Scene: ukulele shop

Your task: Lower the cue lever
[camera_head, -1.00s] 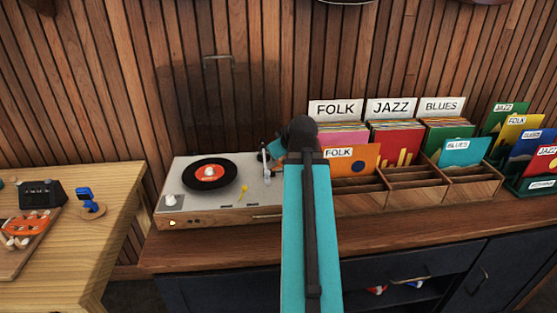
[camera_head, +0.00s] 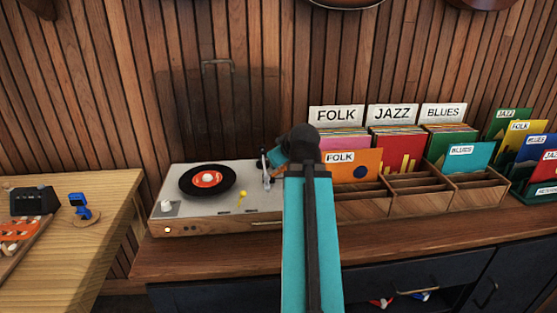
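The turntable (camera_head: 222,215) stands on the wooden counter with a black record (camera_head: 207,181) with a red label on its platter. A small yellow lever-like piece (camera_head: 241,197) sticks up from the deck to the right of the record; it may be the cue lever, and its exact position is too small to judge. The grey tonearm (camera_head: 266,171) is at the deck's right side. My teal and black arm covers the deck's right end. The end of my arm (camera_head: 277,156) is beside the tonearm; my fingertips are not clear, and I cannot tell contact.
Record bins (camera_head: 405,190) with folk, jazz and blues sleeves stand close on the right. A slatted wood wall is behind. A lighter wooden table (camera_head: 95,235) with small gadgets is at left. The counter's front strip (camera_head: 210,262) is clear.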

